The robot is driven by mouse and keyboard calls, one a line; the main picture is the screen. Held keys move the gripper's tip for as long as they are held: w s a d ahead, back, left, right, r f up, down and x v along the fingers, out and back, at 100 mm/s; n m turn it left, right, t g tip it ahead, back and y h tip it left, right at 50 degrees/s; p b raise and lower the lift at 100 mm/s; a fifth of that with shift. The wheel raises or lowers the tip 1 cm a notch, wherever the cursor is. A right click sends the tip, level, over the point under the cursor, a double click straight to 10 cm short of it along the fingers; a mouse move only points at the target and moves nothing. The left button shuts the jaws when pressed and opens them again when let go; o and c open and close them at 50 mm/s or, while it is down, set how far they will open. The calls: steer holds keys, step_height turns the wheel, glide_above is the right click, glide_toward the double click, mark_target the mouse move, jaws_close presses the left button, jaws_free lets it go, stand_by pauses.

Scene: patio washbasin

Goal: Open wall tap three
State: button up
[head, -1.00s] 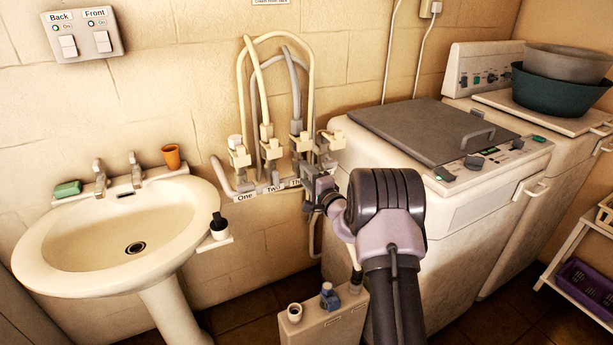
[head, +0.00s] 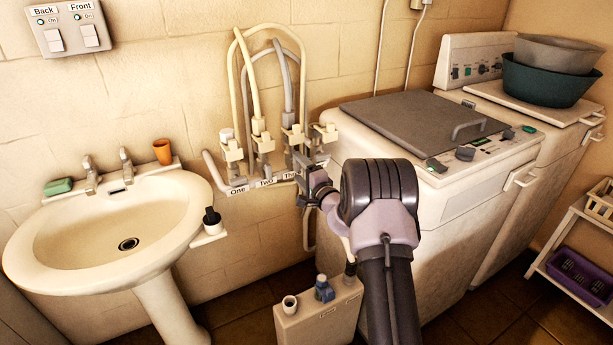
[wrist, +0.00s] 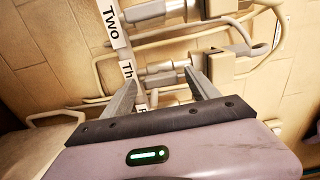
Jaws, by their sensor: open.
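Wall tap three (head: 293,138) is in the row of taps on the wall pipe, above the label "Three" (head: 290,176). In the wrist view, tap three (wrist: 164,79) lies sideways beside the partly hidden "Th" label (wrist: 127,73), with a cream block (wrist: 222,69) at its right. My gripper (head: 305,178) is at the front of the pipe, below taps three and four. In the wrist view my gripper (wrist: 160,76) is open, one fingertip near the label and one near the cream block. I cannot tell whether either finger touches tap three.
Taps one (head: 232,150) and two (head: 263,142) stand to the left, and tap four (head: 324,136) to the right. Hoses (head: 245,80) loop above. A washbasin (head: 60,235) is at left, a washing machine (head: 450,205) at right. A tank (head: 315,318) stands below.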

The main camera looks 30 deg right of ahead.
steer(key=s+p, duration=0.3)
steer(key=s, duration=1.4)
steer(key=shift+d, duration=0.3)
